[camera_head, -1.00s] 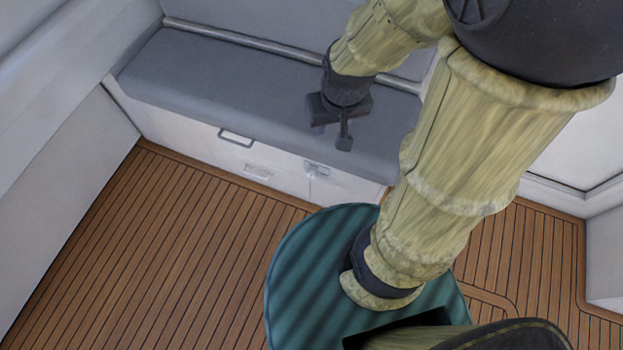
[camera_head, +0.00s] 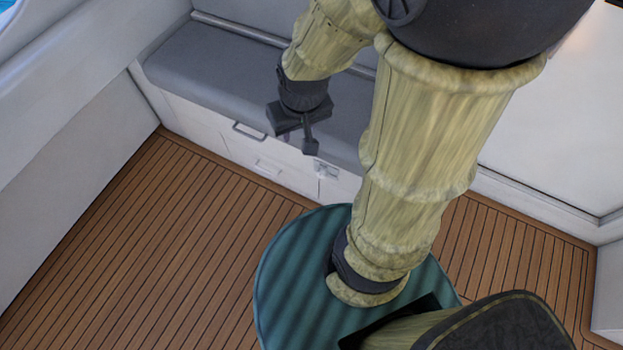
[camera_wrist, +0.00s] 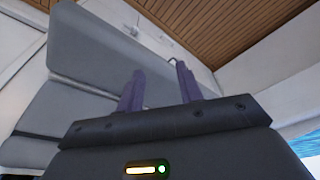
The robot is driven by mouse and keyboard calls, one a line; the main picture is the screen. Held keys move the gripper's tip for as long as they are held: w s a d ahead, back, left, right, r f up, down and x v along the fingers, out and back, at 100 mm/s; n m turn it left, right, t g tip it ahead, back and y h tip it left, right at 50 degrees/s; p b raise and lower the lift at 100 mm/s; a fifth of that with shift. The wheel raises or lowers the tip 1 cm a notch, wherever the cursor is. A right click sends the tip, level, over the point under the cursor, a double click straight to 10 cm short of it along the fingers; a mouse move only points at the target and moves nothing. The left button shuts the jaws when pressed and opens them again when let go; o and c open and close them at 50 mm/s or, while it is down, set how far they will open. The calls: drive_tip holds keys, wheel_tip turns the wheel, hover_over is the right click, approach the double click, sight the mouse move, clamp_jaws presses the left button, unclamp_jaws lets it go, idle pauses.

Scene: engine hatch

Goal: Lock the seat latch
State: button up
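The seat latch (camera_head: 326,170) is a small metallic fitting on the white front of the grey bench seat (camera_head: 205,65), below the cushion. It is too small to tell whether it is locked. My gripper (camera_head: 297,140) is in front of or above the cushion's front edge, up and to the left of the latch in the head view and apart from it. In the wrist view, my gripper (camera_wrist: 160,72) has its two dark fingers spread with nothing between them. The white seat front shows beyond the fingertips there, with small fittings I cannot tell apart.
A dark handle (camera_head: 249,130) and a pale pull (camera_head: 267,167) sit on the seat front, left of the latch. Clear wooden floor (camera_head: 150,250) lies before the bench. White walls stand at left and right.

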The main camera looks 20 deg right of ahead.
drive_tip(key=shift+o, duration=2.7)
drive_tip(key=shift+w+a+f, duration=0.1)
drive_tip(key=shift+a+f, duration=0.05)
drive_tip(key=shift+f, duration=0.2)
drive_tip(key=w+a+f+n+h+b, duration=0.1)
drive_tip(key=w+a+f+b, duration=0.1)
drive_tip(key=f+b, duration=0.65)
drive_tip(key=w+a+f+n+b, duration=0.1)
drive_tip(key=w+a+f+b, duration=0.2)
drive_tip(key=f, duration=1.1)
drive_tip(key=w+a+f+n+h+b, duration=0.1)
drive_tip(key=w+f+b, duration=0.1)
drive_tip(key=f+b, duration=0.75)
drive_tip(key=d+f+n+t+h+b, duration=0.3)
drive_tip(key=f+b, duration=0.4)
drive_tip(key=f, duration=0.4)
drive_tip(key=d+f+n+t+h+b, duration=0.3)
drive_tip(key=f+b, duration=0.5)
drive_tip(key=f, duration=0.3)
drive_tip(key=d+f+n+t+h+b, duration=0.3)
drive_tip(key=f+n+h+b, duration=0.2)
drive_tip(key=f, duration=0.6)
drive_tip(key=shift+f+n+t+b, duration=0.35)
drive_tip(key=shift+n+b, duration=0.35)
drive_tip(key=shift+b, duration=0.5)
